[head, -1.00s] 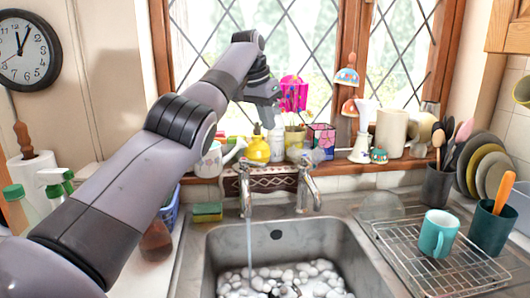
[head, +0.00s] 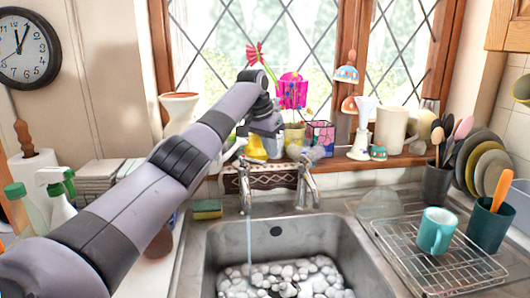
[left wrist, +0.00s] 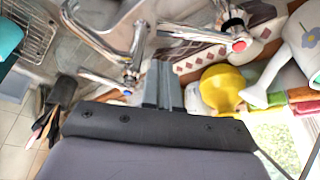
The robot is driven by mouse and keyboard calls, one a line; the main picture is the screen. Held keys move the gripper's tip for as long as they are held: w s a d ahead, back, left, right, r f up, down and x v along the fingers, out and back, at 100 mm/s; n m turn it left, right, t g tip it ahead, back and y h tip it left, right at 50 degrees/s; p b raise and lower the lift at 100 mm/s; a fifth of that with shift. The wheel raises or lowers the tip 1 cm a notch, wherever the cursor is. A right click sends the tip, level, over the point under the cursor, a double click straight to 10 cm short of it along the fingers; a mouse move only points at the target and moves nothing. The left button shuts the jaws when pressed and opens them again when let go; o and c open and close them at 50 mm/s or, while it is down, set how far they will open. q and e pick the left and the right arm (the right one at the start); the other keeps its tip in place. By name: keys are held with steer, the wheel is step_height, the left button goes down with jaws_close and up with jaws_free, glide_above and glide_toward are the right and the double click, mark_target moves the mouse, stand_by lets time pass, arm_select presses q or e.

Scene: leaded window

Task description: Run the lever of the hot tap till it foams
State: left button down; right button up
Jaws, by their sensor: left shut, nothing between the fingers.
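Two chrome taps stand behind the sink (head: 208,262). The left one is the hot tap (head: 246,190); its red mark (left wrist: 239,46) shows in the left wrist view. Water (head: 249,240) runs from it in a thin stream. White foam lumps (head: 285,275) lie in the sink's bottom. The cold tap (head: 307,185) stands to its right, with a blue mark (left wrist: 127,92) in the left wrist view. My left gripper (head: 266,130) is shut and empty, above and behind the taps near the windowsill. Its closed fingers also show in the left wrist view (left wrist: 163,85), apart from both taps. My right gripper is out of view.
A yellow pot (left wrist: 222,90) and a watering can (left wrist: 298,40) stand close beside my gripper. A wire rack (head: 455,262) with a teal mug (head: 437,231) is right of the sink. A sponge (head: 207,209) lies left of the taps. Spray bottles (head: 58,195) stand far left.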

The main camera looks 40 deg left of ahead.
arm_select(q)
steer(key=shift+s+d+f, duration=0.1)
steer(key=shift+s+f, duration=0.05)
steer(key=shift+s, duration=0.5)
steer(key=shift+s+f, duration=0.1)
steer(key=shift+s, duration=0.5)
steer(key=shift+s, duration=0.1)
